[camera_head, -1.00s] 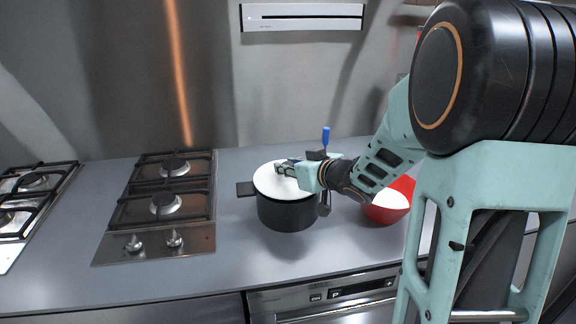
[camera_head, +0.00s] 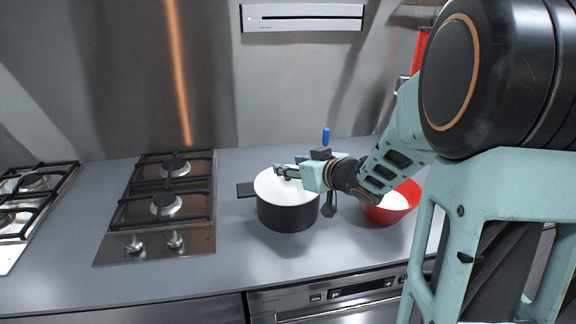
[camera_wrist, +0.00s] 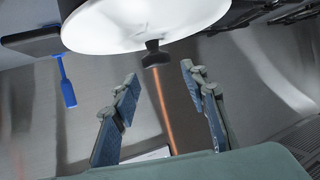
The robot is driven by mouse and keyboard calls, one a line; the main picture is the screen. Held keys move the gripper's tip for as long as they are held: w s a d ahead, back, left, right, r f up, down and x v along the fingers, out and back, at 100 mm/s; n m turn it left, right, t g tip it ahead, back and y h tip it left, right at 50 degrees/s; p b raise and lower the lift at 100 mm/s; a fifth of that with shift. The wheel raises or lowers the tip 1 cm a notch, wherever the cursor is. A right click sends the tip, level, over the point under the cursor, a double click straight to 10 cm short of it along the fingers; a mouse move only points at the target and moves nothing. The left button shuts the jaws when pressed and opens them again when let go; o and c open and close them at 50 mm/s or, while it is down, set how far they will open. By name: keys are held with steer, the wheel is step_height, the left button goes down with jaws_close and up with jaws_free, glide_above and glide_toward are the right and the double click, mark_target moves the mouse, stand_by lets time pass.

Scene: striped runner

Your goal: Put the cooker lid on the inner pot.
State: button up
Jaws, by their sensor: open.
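The white cooker lid (camera_head: 275,186) sits on top of the black inner pot (camera_head: 288,214) on the grey counter, and it looks about level. In the wrist view the lid (camera_wrist: 115,25) shows at the top, with its black knob (camera_wrist: 155,56) pointing towards my fingers. My gripper (camera_head: 285,172) is over the lid from the right. In the wrist view my gripper (camera_wrist: 160,79) is open and empty, its two fingers spread, with the knob just beyond the fingertips and apart from them. My gripper hides part of the lid in the head view.
A red bowl (camera_head: 395,206) with white inside stands right of the pot, under my arm. A blue-handled item (camera_head: 326,137) stands behind my gripper. A gas hob (camera_head: 168,205) lies to the left, with free counter (camera_head: 225,240) between it and the pot.

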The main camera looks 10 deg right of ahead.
steer(key=p+v, duration=0.2)
steer(key=v, duration=0.8)
steer(key=shift+s, duration=0.15)
